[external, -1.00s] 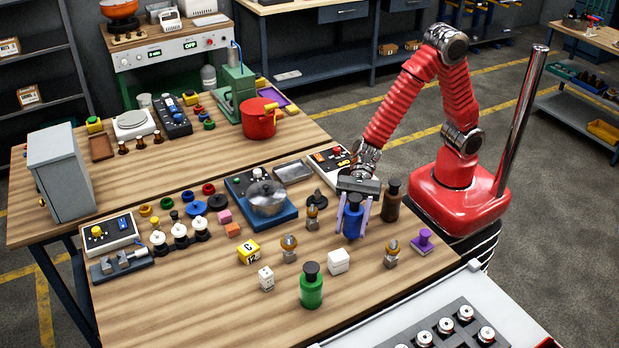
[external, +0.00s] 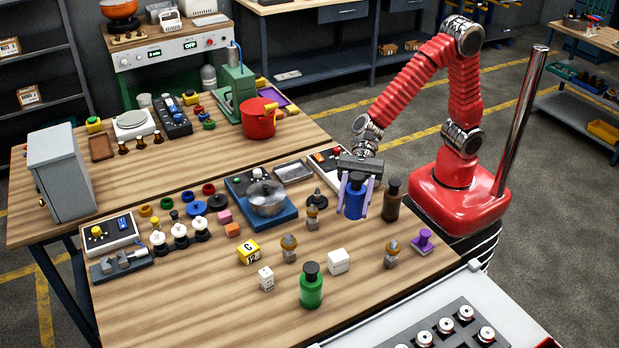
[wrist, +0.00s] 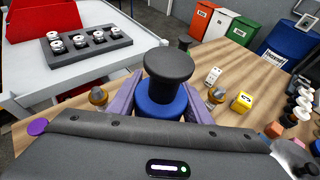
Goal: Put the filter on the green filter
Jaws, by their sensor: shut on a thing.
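My gripper (external: 356,204) is shut around a blue filter (external: 355,201), a bottle-like body with a black cap. In the wrist view the blue filter (wrist: 158,107) stands upright between the purple fingers, its black cap towards the camera. The green filter (external: 311,289), of the same form with a black cap, stands upright near the front of the table, left of and nearer the camera than my gripper. A brown filter (external: 391,203) stands just right of my gripper.
A white box (external: 338,262), a yellow block (external: 248,252) and knobbed pieces (external: 391,253) stand around the green filter. A purple stamp-like piece (external: 423,240) is at the right. A blue unit with a silver pot (external: 266,200) is left of my gripper. The table's front left is bare.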

